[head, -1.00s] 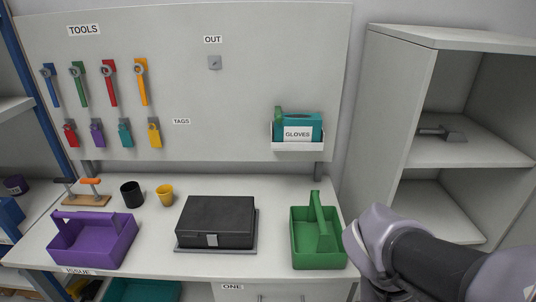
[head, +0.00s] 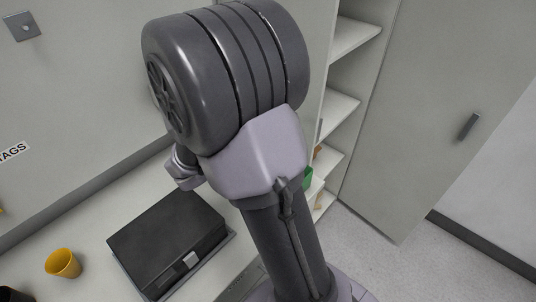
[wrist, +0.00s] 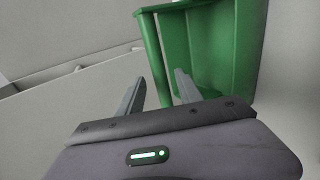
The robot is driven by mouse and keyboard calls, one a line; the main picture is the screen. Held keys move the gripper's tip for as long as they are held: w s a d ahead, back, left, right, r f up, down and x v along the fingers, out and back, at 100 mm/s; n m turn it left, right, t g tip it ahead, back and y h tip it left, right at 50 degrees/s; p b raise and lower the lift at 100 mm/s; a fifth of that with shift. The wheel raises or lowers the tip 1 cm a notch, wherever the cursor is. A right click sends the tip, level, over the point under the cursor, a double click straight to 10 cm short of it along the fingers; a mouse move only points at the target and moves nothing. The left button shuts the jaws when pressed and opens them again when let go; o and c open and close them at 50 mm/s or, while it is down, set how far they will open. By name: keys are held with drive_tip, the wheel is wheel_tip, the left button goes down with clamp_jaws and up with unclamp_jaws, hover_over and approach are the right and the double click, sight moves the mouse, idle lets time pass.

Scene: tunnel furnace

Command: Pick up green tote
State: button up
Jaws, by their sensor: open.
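The green tote (wrist: 210,45) fills the upper right of the wrist view, appearing tilted there. Its handle bar (wrist: 152,55) lies between my gripper's (wrist: 160,78) two open fingers in the picture. I cannot tell whether the bar is at the same depth as the fingertips, and I see no clear contact. In the head view, my arm hides most of the area right of the black case. Only a green sliver (head: 308,179) shows past the arm's right edge, which may be the tote. My gripper is hidden there.
The black case (head: 165,238) sits on the pale bench, left of my arm. A yellow cup (head: 63,263) and a dark cup (head: 12,294) stand farther left. Open shelves (head: 340,105) and a grey cabinet door (head: 440,110) are on the right, with clear floor (head: 385,260) below.

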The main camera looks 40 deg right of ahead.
drive_tip(key=b+x, duration=0.2)
drive_tip(key=shift+w+d+f, duration=0.1)
drive_tip(key=shift+d+f, duration=0.15)
drive_tip(key=shift+d, duration=0.05)
clamp_jaws()
idle(1.2)
drive_tip(key=shift+r, duration=0.1)
